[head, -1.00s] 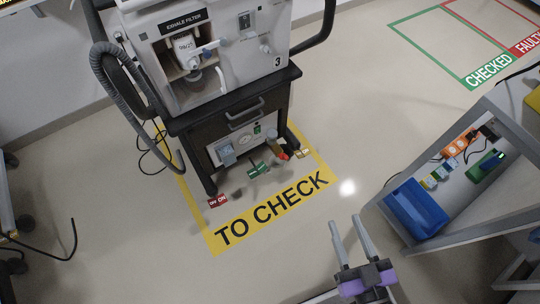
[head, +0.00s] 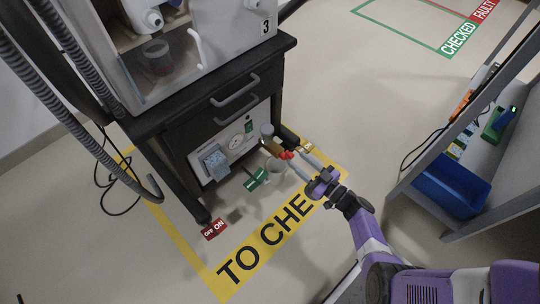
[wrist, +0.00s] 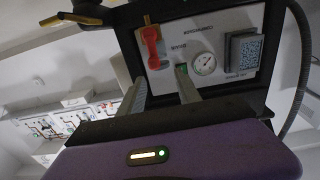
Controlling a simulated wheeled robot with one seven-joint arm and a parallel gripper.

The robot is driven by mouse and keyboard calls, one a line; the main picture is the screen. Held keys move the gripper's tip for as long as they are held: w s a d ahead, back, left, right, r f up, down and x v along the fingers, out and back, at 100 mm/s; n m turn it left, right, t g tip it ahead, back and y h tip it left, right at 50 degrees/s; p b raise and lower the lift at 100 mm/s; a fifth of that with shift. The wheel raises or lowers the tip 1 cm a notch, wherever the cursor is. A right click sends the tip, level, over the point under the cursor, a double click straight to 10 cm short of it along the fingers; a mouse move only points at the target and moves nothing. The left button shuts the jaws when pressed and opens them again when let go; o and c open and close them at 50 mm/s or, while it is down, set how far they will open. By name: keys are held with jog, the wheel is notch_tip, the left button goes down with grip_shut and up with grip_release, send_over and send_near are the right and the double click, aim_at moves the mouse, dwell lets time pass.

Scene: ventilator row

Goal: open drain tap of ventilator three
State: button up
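Ventilator three (head: 215,60), marked "3", stands on a dark cart with a lower panel (head: 225,145). A red lever (head: 287,154) on a brass-coloured fitting (head: 268,147), apparently the drain tap, sticks out at the panel's right side. The red lever also shows in the wrist view (wrist: 152,48), beyond the fingers and roughly in line with their gap. My gripper (head: 298,157) is open, its fingertips close to the lever in the head view. I cannot tell whether they touch it. The wrist view shows my two fingers (wrist: 160,82) apart with nothing between them.
A grey shelf trolley (head: 470,205) with a blue bin (head: 452,186) stands at right. Hoses hang at left.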

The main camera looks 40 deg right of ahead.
aim_at(288, 152)
jog(key=shift+w+d+f+y, duration=0.3)
jog(key=shift+w+d+f, duration=0.05)
jog(key=shift+w+f, duration=0.15)
jog(key=w+b, duration=0.1)
jog(key=w, duration=0.2)
jog(key=w+b, duration=0.2)
jog(key=w, duration=0.1)
jog(key=shift+w+a, duration=0.2)
jog(key=shift+w, duration=0.05)
jog(key=shift+w+b, duration=0.3)
jog(key=shift+w, duration=0.15)
jog(key=shift+r, duration=0.1)
grip_shut()
